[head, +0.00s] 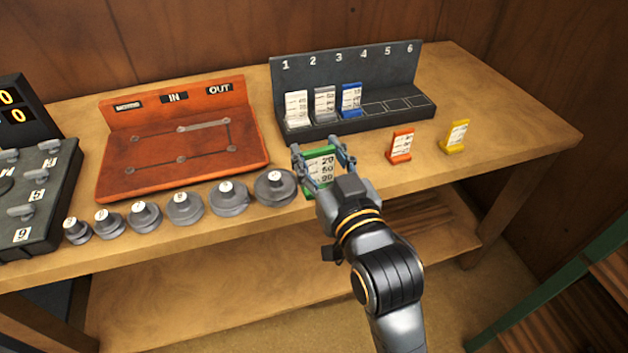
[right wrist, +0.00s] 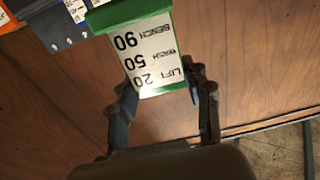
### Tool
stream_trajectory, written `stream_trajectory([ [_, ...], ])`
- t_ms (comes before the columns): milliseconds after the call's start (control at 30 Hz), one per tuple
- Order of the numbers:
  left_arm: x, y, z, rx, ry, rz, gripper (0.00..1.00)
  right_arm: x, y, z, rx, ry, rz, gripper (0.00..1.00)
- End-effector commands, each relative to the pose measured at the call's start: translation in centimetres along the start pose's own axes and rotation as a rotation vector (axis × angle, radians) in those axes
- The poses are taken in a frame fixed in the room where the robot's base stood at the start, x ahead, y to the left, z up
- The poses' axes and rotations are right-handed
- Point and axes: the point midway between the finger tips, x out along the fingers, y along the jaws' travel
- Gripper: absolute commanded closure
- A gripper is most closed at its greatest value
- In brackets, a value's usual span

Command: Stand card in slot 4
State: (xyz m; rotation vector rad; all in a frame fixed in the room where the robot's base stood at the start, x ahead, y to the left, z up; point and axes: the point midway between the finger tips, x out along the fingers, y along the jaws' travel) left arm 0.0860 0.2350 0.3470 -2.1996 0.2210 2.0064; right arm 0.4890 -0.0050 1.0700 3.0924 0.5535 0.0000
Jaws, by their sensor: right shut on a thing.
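My right gripper (head: 322,163) is shut on a green card (head: 319,170) with a white face of printed text and numbers. It holds the card in front of the dark rack, near the table's front edge. In the right wrist view the green card (right wrist: 150,55) sits between the fingers (right wrist: 158,105), its print upside down. The dark rack (head: 345,65) has slots numbered 1 to 6. A white card (head: 297,109) stands in slot 1, a grey card (head: 325,104) in slot 2, a blue card (head: 351,99) in slot 3. Slots 4, 5 and 6 are empty. My left gripper is not in view.
An orange card (head: 400,145) and a yellow card (head: 455,136) stand on the table (head: 510,125) right of the gripper. A row of round grey weights (head: 228,198) lies left of it. A red board (head: 180,150) marked IN and OUT stands behind the weights.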

Motion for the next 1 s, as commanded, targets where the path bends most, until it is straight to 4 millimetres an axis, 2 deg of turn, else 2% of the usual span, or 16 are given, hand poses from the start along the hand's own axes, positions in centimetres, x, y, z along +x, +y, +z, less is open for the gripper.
stream_trajectory([
  [167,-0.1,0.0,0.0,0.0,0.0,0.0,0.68,1.2,0.3,0.6,-0.002,-0.002,0.0,0.92],
  [467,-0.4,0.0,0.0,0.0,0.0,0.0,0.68,8.1,2.5,3.6,-0.003,-0.001,0.002,0.92],
  [600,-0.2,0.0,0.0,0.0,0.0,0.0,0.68,10.4,3.2,6.3,-0.001,-0.004,0.002,0.92],
  [1000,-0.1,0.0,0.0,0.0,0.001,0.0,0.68,13.4,4.1,10.1,-0.001,-0.002,0.001,0.92],
])
